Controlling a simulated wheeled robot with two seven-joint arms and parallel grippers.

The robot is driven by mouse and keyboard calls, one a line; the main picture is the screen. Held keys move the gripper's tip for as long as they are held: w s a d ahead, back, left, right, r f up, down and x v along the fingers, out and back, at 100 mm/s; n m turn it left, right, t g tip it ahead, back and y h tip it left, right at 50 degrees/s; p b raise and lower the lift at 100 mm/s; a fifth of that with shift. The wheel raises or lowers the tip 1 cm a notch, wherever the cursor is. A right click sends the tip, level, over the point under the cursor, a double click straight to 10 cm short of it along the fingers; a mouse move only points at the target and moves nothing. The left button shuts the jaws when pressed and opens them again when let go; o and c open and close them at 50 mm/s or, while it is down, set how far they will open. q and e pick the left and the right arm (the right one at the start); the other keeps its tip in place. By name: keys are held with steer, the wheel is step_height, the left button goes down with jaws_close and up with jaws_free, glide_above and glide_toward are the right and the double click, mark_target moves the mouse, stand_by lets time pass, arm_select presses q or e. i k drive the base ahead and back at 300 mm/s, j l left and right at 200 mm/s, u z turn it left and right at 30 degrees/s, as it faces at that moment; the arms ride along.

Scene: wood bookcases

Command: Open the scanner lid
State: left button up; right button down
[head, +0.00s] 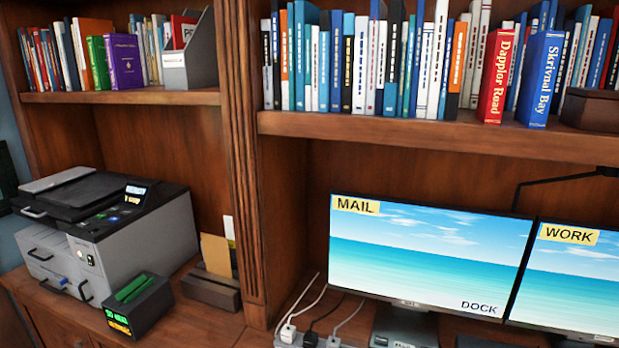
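A grey and black printer-scanner (130,245) stands on the wooden counter at the lower left. Its dark scanner lid (82,194) lies flat on top and looks shut. A small lit screen and control panel (130,200) sit at the right of the lid. A light grey handle (34,213) shows at the lid's front left, and drawer handles are on the front face below. Neither of my grippers shows in the head view.
A small dark box with a green top (138,300) stands before the printer. A wooden letter holder (212,288) is to its right. A bookshelf (120,97) hangs above the printer with open space between. Monitors (425,255) stand at the right.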

mark_target(72, 201)
steer(key=u, duration=1.45)
